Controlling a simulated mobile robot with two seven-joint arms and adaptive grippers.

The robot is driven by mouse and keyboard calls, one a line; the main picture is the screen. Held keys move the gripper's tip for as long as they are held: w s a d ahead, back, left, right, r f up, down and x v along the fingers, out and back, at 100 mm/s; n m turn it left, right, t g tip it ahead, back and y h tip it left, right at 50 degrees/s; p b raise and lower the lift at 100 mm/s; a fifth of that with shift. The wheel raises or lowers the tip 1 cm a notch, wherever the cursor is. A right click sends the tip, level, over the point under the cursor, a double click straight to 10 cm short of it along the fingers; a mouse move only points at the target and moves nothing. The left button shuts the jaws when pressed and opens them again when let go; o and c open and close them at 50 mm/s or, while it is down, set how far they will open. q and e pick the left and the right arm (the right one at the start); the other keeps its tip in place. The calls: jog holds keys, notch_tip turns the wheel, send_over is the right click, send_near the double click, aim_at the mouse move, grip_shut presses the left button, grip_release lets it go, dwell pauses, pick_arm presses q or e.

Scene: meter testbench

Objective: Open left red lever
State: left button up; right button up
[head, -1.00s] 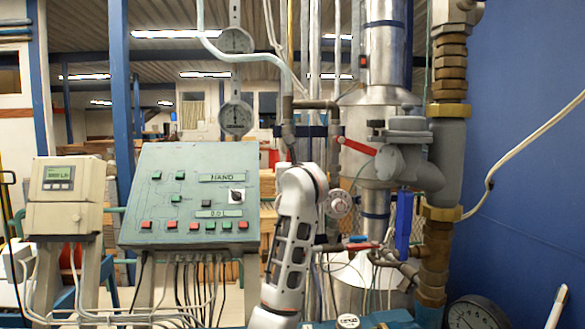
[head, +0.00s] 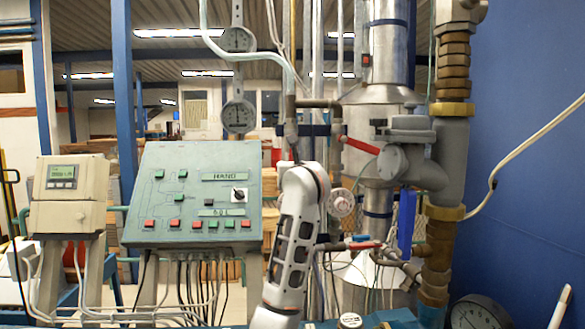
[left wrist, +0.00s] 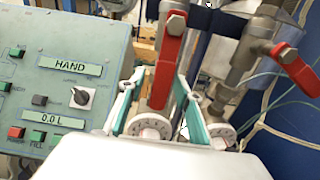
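In the left wrist view, a red lever (left wrist: 166,65) hangs nearly upright below its pipe valve. My left gripper (left wrist: 160,85) is open, with its two teal-padded fingers on either side of this lever. Whether a finger touches it, I cannot tell. In the head view, my left arm hides the gripper and this lever. A second red lever (left wrist: 296,70) slants down to the right of the gripper in the wrist view. It also shows in the head view (head: 360,145), right of the arm. My right gripper is not in view.
The green control panel (head: 193,195) stands left of my arm. Round dials (left wrist: 149,127) sit by the fingers. A lower red handle (head: 364,245), a blue lever (head: 406,220) and thick pipes (head: 445,160) crowd the right side.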

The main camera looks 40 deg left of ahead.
pick_arm(q)
jog(key=v, duration=1.2)
dwell(0.3)
